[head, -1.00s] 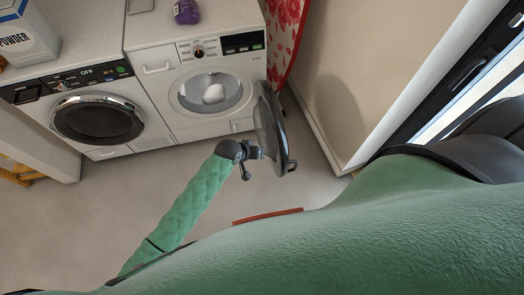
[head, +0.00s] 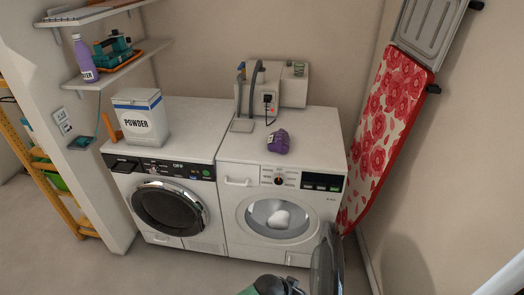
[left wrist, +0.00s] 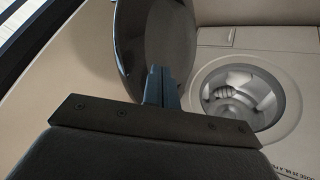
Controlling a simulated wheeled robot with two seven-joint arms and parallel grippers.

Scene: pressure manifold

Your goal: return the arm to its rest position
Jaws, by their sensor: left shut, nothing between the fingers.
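My left gripper (head: 275,286) shows at the bottom edge of the head view, beside the open round door (head: 327,262) of the right-hand washing machine (head: 235,203). In the left wrist view its two dark fingers (left wrist: 161,87) are together with nothing between them. The door (left wrist: 150,40) stands behind the fingers there; I cannot tell whether they touch. The open drum (left wrist: 238,95) with a white item inside is to the right. Most of my left arm is out of the head view. My right gripper is not in view.
A second machine (head: 170,205) with a closed door stands at left. A powder box (head: 140,117) and a purple item (head: 278,142) sit on top. A red floral ironing board (head: 385,140) leans at right. Shelves (head: 118,68) and a yellow rack (head: 55,190) are at left.

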